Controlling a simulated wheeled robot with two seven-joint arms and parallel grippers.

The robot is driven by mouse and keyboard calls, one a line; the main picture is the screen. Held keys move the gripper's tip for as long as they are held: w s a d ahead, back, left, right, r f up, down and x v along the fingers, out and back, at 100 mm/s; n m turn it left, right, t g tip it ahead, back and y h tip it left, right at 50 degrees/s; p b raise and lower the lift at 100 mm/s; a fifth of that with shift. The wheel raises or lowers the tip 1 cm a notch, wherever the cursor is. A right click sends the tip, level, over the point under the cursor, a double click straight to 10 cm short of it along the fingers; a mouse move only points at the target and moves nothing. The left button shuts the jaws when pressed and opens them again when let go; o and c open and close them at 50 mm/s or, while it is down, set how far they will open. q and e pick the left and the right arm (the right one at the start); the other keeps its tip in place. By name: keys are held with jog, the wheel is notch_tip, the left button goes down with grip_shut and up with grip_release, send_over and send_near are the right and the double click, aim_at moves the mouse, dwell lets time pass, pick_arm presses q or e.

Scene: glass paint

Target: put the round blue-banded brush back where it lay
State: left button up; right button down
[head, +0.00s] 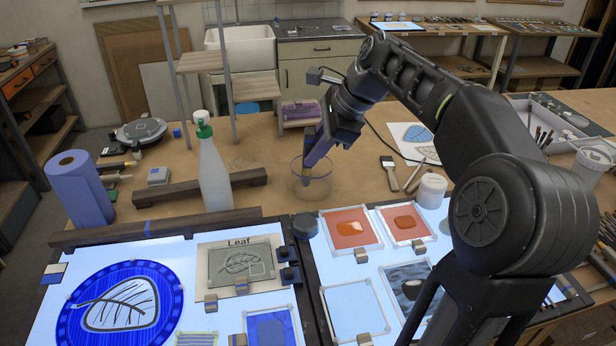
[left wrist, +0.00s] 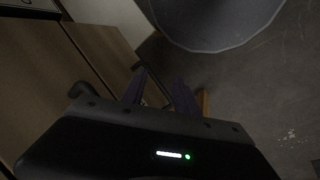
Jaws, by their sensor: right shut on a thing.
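My right gripper (head: 312,158) reaches down from the upper right in the head view, with its fingers at the clear glass jar (head: 312,188) on the wooden table. It is shut on a brush (head: 307,176), of which only a short dark and tan part shows below the fingers, inside the jar's outline. Its blue band and the rest of its handle are hidden or too small to make out. My left gripper (left wrist: 158,95) shows only in the left wrist view, with its fingers apart and nothing between them, above the floor.
A spray bottle (head: 213,170) and a dark wooden bar (head: 183,190) stand left of the jar. A wide flat brush (head: 389,171) and a white tub (head: 430,190) lie to its right. Lit panels (head: 352,301) with glass pieces fill the front.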

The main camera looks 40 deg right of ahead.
aim_at(314, 131)
jog(key=shift+r, duration=2.2)
jog(key=shift+a+n+h, duration=0.1)
jog(key=shift+n+h, duration=0.2)
jog(key=shift+n, duration=0.2)
jog(key=n+h+b, duration=0.1)
jog(key=n+b, duration=0.1)
jog(key=n+h+b, duration=0.1)
jog(key=n+b, duration=0.1)
jog(key=shift+f+h, duration=0.3)
jog(key=shift+h, duration=0.1)
jog(key=shift+r+n, duration=0.1)
jog(key=shift+n, duration=0.2)
jog(key=shift+r+h, duration=0.2)
jog(key=shift+h, duration=0.1)
